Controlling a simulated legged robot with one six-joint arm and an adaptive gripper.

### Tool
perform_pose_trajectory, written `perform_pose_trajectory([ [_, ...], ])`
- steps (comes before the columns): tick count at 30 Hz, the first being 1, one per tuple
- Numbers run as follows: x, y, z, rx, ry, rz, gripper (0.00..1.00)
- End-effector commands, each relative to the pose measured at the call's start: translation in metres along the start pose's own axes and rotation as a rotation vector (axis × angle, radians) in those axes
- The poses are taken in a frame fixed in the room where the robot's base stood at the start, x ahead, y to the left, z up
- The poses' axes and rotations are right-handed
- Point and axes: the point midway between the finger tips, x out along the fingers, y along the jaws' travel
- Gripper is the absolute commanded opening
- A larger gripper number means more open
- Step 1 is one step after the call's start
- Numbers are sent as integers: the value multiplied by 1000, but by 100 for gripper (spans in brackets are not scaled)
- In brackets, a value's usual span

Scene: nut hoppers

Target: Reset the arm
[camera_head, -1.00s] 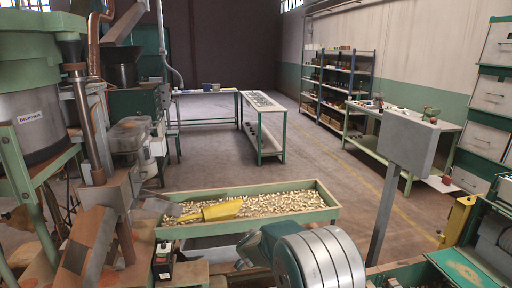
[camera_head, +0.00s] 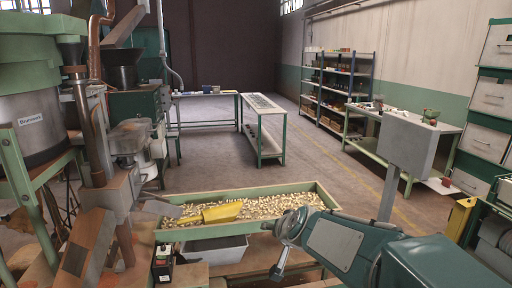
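My teal arm reaches in from the lower right corner of the head view. Its end, my gripper (camera_head: 287,247), is a metallic rounded tip with a thin grey piece hanging down, in front of the green trough's near right side. It is seen from behind, and whether its jaws are open or shut is unclear. I see nothing held in it. The green trough (camera_head: 325,198) is full of pale nuts (camera_head: 272,203). A yellow scoop (camera_head: 222,212) lies on the nuts, apart from my gripper.
A grey bin (camera_head: 215,250) sits below the trough. A hopper machine (camera_head: 35,120) stands at the left. A grey panel on a post (camera_head: 405,142) stands right of the trough. Workbenches (camera_head: 265,130) and shelves (camera_head: 340,85) are farther back, with open floor (camera_head: 300,165) between.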

Motion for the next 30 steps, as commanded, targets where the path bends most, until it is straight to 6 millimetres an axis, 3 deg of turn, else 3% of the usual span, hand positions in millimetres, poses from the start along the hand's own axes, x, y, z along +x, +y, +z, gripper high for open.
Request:
perform_pose_trajectory([
  [3, -32, 6, 10, -38, -34, 4, 73],
  [15, -122, 38, 65, -155, -170, 73, 73],
  [30, -212, 96, 150, -249, -327, 256, 73],
])
